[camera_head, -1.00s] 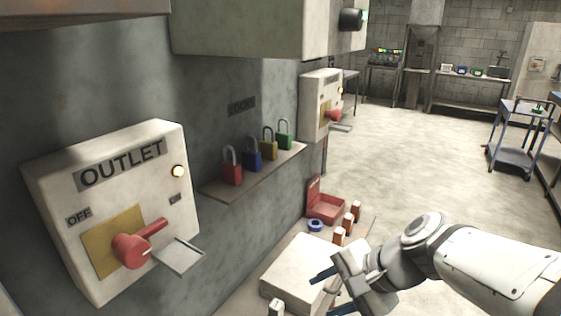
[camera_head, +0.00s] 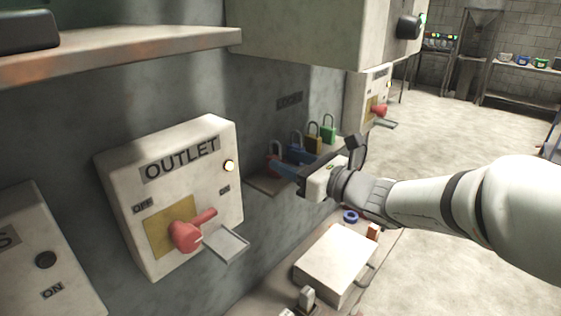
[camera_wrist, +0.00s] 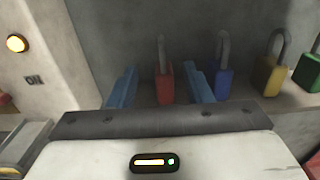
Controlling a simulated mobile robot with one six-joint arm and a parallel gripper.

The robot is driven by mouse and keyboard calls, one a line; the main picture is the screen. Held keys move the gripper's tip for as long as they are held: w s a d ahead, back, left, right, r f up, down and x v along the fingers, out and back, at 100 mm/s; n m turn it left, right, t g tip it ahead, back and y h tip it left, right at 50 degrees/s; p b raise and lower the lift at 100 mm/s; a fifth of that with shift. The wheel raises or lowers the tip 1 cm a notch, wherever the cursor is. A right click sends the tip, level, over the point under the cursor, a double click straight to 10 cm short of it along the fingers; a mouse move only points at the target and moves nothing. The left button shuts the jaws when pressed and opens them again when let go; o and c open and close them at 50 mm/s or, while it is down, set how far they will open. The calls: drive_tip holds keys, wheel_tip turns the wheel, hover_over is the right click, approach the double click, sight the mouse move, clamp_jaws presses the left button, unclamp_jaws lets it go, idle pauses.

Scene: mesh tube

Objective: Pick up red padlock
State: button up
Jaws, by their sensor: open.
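The red padlock (camera_wrist: 164,84) stands upright on the shelf in the wrist view, with its grey shackle up. My gripper (camera_wrist: 161,84) is open, with one blue finger on each side of the red padlock. Whether the fingers touch it I cannot tell. In the head view the red padlock (camera_head: 273,162) is partly hidden behind my gripper (camera_head: 283,170), which reaches in over the shelf's edge. The blue padlock (camera_wrist: 224,80) stands just right of my right finger in the wrist view.
A yellow padlock (camera_wrist: 271,74) and a green padlock (camera_wrist: 311,72) stand farther right on the shelf (camera_head: 262,186). The outlet box (camera_head: 180,195) with its red handle (camera_head: 187,236) is on the wall to the left. A white case (camera_head: 335,262) lies below.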

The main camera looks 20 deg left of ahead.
sight(281, 158)
drive_tip(key=p+x, duration=0.1)
drive_tip(key=x, duration=0.3)
drive_tip(key=shift+w+a+f, duration=0.1)
drive_tip(key=shift+w+a, duration=0.1)
drive_tip(key=shift+a, duration=0.1)
clamp_jaws()
